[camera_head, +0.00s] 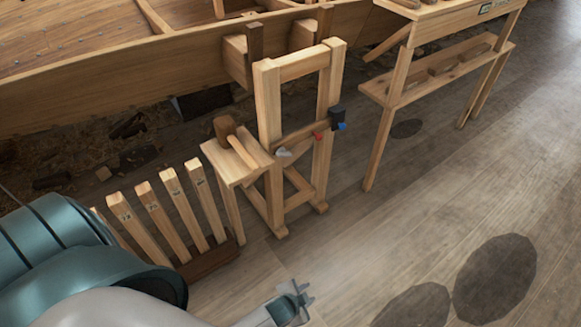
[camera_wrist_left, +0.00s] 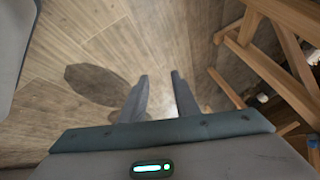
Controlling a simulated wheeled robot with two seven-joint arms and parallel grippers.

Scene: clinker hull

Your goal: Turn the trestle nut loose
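The wooden trestle (camera_head: 268,100) stands upright beside the hull in the head view. A small pale grey piece (camera_head: 284,153), perhaps the nut, sits low on its front. A red piece (camera_head: 318,136) is on the crossbar and a black and blue piece (camera_head: 337,119) is at the right post; I cannot tell for sure which is the nut. My left gripper (camera_head: 303,299) is in front of and below the trestle, apart from it. In the left wrist view its fingers (camera_wrist_left: 159,80) are parted and empty above the floor. My right gripper is out of view.
A small wooden stand (camera_head: 232,170) with a mallet (camera_head: 228,130) adjoins the trestle's left. A rack of upright slats (camera_head: 175,208) stands further left. A wooden bench (camera_head: 430,85) is at the right, and the hull (camera_head: 130,75) behind. Floor at lower right is clear.

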